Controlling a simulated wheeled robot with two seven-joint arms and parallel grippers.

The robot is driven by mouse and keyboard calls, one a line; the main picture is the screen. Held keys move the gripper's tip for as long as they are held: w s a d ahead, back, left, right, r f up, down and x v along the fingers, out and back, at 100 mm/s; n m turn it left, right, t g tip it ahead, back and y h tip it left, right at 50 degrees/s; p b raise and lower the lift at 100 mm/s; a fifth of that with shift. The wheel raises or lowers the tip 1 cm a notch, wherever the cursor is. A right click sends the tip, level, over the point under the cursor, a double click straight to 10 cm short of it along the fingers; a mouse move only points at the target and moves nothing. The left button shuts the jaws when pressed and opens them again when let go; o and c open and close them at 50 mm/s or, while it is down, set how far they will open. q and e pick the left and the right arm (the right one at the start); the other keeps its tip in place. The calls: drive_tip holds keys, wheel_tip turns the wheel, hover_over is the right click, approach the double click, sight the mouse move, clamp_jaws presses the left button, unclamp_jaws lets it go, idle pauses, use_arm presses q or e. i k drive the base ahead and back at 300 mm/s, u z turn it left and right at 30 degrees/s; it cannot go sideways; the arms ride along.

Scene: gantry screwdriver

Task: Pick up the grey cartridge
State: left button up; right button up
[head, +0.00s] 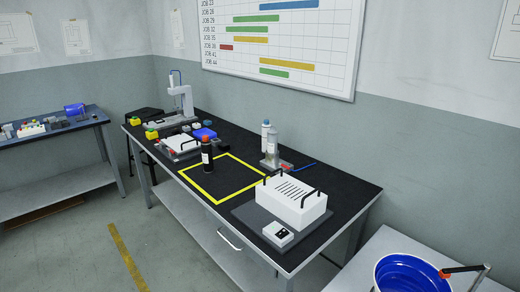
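I cannot clearly make out which item is the grey cartridge. A dark upright cylinder (207,158) with an orange top and a pale band stands at the left corner of a yellow taped square (188,183) on the black-topped bench. A greyish, translucent upright container (271,153) stands farther back, right of the square. Neither of my grippers is in view, and nothing is seen touching these items.
A white slotted box (292,207) with black handles sits at the bench's right end, behind a small white device (279,234). A gantry machine (182,97) stands at the far end. The taped square's inside is mostly clear. A blue bucket (410,280) is lower right.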

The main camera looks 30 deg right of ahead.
sight(272, 134)
drive_tip(key=u, duration=0.95)
drive_tip(key=i, duration=1.1)
drive_tip(key=z, duration=1)
